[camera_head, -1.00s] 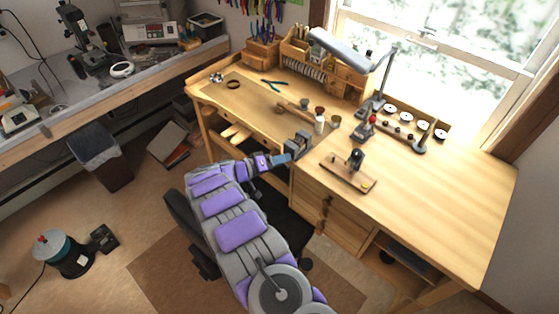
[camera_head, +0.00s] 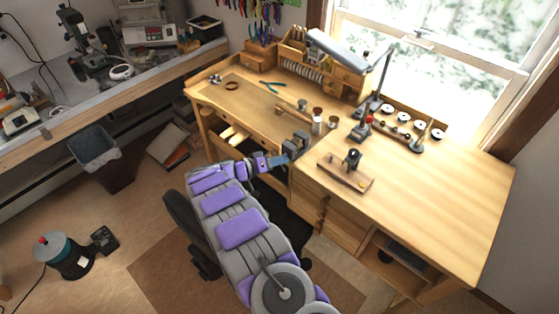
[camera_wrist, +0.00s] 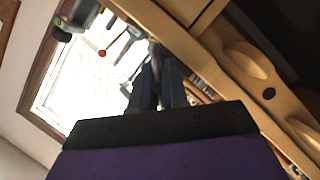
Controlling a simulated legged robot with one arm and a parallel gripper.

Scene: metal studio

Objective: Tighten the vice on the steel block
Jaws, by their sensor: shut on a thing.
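The small grey vice (camera_head: 297,142) sits at the front edge of the wooden bench, its two jaws standing up close together. I cannot make out the steel block between them at this size. My gripper (camera_head: 284,159) reaches the vice from the front left, just below its jaws. In the wrist view my gripper (camera_wrist: 158,78) has its two blue-grey fingers close together on a part of the vice, apparently its handle. That part is mostly hidden by the fingers and the dark palm.
The wooden bench (camera_head: 440,190) has clear room at the right. A small wooden stand (camera_head: 345,177) and a red-topped tool (camera_head: 361,131) are right of the vice. Small jars (camera_head: 318,121) stand behind it. A lamp (camera_head: 340,50) overhangs the back. An open drawer (camera_head: 233,137) is at the left.

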